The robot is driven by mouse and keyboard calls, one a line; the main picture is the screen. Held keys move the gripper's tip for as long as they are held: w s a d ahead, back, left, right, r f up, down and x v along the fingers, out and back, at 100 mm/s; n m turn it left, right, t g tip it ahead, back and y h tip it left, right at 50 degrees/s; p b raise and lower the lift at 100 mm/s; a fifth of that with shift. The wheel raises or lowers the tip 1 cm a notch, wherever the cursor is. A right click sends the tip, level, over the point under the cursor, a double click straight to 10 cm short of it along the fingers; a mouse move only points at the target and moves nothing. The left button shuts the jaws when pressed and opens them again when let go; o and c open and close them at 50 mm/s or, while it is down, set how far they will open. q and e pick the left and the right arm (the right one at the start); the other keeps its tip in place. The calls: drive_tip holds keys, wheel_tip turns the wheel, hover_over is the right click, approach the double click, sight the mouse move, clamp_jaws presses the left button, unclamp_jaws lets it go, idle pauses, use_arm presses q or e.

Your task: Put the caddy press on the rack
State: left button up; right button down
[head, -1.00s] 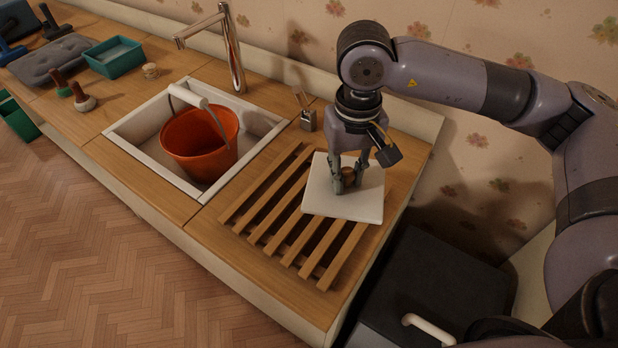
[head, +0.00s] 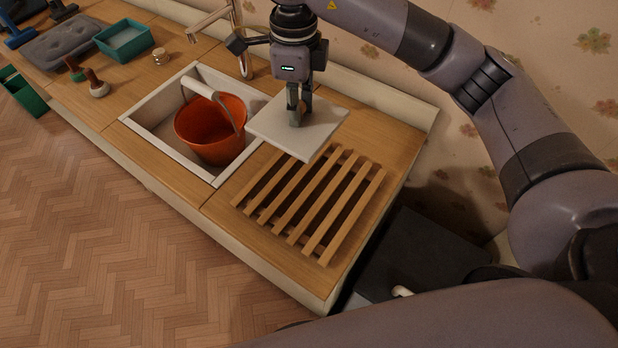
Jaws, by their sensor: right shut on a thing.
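The caddy press is a white square plate (head: 321,127) whose knob is hidden between my fingers in the head view. My right gripper (head: 297,114) is shut on it and holds it with the plate roughly level. The plate appears raised above the counter, between the orange bucket and the back end of the rack. The rack (head: 318,204) is a set of light wooden slats on the counter. It is bare, and the plate overlaps its far edge in the picture. My left gripper is not in view.
An orange bucket (head: 209,131) with a white-gripped handle stands in the white sink (head: 150,122), close left of the plate. The tap (head: 247,65) is behind, partly covered by my gripper. A teal tray (head: 123,42) and brushes are far left.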

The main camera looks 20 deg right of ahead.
drive_tip(key=p, duration=0.3)
hover_over(301, 180)
wheel_tip(301, 180, down, 15)
drive_tip(key=shift+r, duration=0.1)
wheel_tip(301, 180, down, 4)
drive_tip(key=shift+a+f, duration=0.1)
drive_tip(key=shift+f, duration=0.4)
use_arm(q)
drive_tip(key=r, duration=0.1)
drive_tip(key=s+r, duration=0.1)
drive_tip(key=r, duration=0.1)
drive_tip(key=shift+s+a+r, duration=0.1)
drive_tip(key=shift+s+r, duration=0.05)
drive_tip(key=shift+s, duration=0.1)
use_arm(e)
drive_tip(key=shift+f, duration=0.1)
drive_tip(key=shift+f, duration=0.15)
drive_tip(key=c, duration=1.4)
unclamp_jaws()
